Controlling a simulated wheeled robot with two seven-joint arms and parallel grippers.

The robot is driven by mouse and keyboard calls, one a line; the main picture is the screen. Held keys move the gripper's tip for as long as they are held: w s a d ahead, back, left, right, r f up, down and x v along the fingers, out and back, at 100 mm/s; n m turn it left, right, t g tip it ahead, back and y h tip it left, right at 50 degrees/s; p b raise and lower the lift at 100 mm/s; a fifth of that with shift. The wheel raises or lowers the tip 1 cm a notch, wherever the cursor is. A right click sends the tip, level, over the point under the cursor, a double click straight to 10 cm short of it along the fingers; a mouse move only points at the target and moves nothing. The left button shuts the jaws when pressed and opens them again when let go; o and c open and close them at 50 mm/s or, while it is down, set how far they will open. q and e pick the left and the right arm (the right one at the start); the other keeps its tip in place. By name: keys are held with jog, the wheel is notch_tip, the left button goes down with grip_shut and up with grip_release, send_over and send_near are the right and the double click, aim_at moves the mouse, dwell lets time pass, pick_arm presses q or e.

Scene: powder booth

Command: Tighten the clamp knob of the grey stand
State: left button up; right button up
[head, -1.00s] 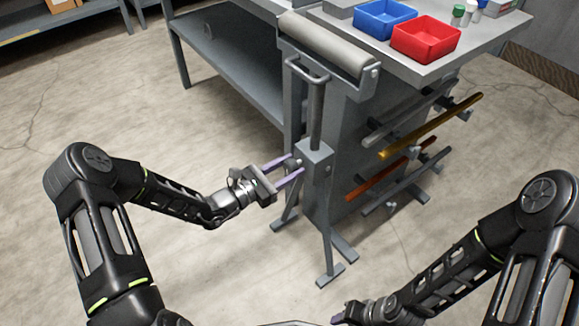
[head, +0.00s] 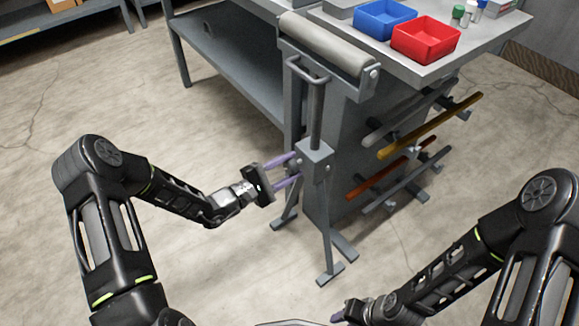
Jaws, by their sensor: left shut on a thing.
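The grey stand (head: 318,190) stands on splayed feet in the middle, with a roller (head: 325,42) across its top and a clamp block on its post. The small clamp knob (head: 294,163) sits on the left side of that block. My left gripper (head: 290,169) is shut on the knob, its purple fingers on either side of it and partly hiding it. My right gripper (head: 340,314) is low at the bottom edge, away from the stand; its fingers are too small and dark to read.
A grey bench (head: 470,50) behind the stand holds a blue bin (head: 384,18), a red bin (head: 426,40) and small bottles. Several coloured bars stick out on a rack to the right of the stand. The floor to the left is clear.

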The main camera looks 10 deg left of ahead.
pick_arm(q)
jog(key=m+b, duration=0.1)
jog(key=m, duration=0.4)
jog(key=shift+f+m, duration=0.1)
jog(key=shift+m, duration=0.2)
jog(key=shift+m+b, duration=0.8)
jog(key=shift+m, duration=0.6)
jog(key=o, duration=1.4)
jog(key=shift+c, duration=0.2)
jog(key=p+v, duration=0.1)
jog(key=v, duration=0.6)
jog(key=shift+s+a, duration=0.25)
jog(key=shift+s, duration=0.05)
